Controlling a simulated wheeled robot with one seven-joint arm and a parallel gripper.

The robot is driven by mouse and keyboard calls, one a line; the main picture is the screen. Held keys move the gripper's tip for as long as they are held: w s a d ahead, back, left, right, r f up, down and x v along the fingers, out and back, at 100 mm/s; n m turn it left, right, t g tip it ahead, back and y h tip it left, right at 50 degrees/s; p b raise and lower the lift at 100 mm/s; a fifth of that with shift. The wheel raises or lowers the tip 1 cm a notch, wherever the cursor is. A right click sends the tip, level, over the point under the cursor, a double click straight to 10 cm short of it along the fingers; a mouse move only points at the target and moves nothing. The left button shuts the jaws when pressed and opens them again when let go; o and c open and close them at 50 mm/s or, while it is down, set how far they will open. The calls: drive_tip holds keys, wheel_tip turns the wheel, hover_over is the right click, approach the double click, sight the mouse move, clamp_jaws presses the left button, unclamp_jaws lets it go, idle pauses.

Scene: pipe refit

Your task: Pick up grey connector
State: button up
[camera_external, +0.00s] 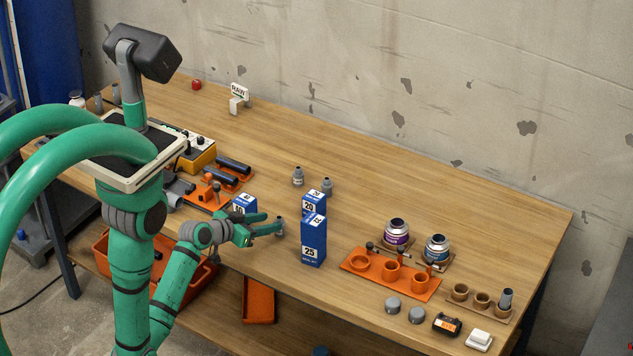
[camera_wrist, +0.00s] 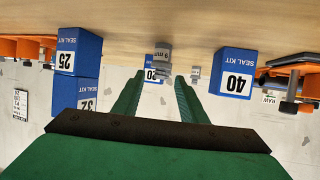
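A small grey connector (camera_external: 280,225) stands on the bench near its front edge, left of the tall blue boxes. In the wrist view this connector (camera_wrist: 162,54) bears a marking and sits just beyond the fingertips, in line with the gap. My gripper (camera_external: 271,224) reaches low over the bench. In the wrist view its green fingers (camera_wrist: 160,77) are spread apart with nothing held between them. Two more grey connectors (camera_external: 298,176) (camera_external: 327,186) stand farther back on the bench. One small grey piece (camera_wrist: 195,73) also shows beyond the fingers in the wrist view.
Blue seal kit boxes (camera_external: 313,240) stand right of my gripper; the seal kit 40 box (camera_wrist: 236,72) stands on its other side. An orange holder (camera_external: 391,275), jars (camera_external: 396,233) and grey caps (camera_external: 392,304) lie farther right. The back middle of the bench is mostly clear.

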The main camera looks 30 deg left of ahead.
sight(277, 220)
drive_tip(key=shift+r+x, duration=0.2)
drive_tip(key=shift+x, duration=2.5)
drive_tip(key=shift+c, duration=0.6)
drive_tip(key=c, duration=0.8)
